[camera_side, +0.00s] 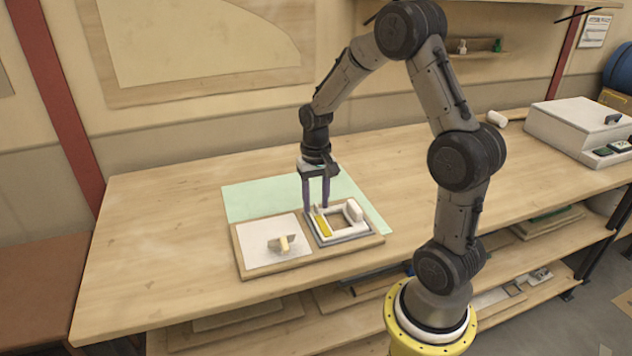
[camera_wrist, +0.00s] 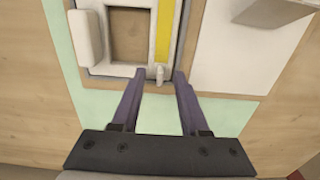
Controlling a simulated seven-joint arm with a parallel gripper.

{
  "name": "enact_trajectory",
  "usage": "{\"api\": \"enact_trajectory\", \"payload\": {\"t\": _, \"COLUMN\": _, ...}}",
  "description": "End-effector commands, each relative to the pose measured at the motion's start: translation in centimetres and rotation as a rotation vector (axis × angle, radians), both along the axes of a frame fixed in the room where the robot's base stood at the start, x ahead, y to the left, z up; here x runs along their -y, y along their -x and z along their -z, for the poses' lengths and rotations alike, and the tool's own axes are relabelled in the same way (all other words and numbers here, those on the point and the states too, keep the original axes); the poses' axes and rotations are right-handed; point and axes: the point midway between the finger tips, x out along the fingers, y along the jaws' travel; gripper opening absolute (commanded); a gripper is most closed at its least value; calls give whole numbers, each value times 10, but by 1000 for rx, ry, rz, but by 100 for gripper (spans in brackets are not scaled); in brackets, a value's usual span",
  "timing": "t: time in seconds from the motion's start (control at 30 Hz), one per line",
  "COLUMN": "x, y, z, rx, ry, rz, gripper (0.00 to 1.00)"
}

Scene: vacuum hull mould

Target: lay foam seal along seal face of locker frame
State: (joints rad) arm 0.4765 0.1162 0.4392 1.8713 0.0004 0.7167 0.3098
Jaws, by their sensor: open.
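The locker frame (camera_side: 345,237) is a grey-rimmed rectangle with white sides and a square opening, lying on a wooden board. A yellow strip (camera_side: 323,226) runs along its left side; it also shows in the wrist view (camera_wrist: 165,32). I cannot tell whether this strip is the foam seal or the marked seal face. A small pale piece (camera_wrist: 159,76) stands at the strip's end, between my fingertips. My gripper (camera_side: 317,209) points down at the frame's far edge. Its two purple fingers are apart, with gaps beside the pale piece in the wrist view (camera_wrist: 159,78).
A white rounded block (camera_side: 352,210) sits on the frame's right side. A white panel (camera_side: 258,237) on the board's left bears a small beige and grey piece (camera_side: 282,244). A pale green mat (camera_side: 250,198) lies behind. The bench's left part is clear.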

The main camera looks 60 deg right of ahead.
Motion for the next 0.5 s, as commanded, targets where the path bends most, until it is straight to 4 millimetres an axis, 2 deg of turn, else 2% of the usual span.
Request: {"api": "enact_trajectory", "payload": {"t": 0.5, "x": 1, "y": -1, "z": -102, "rx": 5, "ry": 2, "rz": 0, "gripper": 44}}
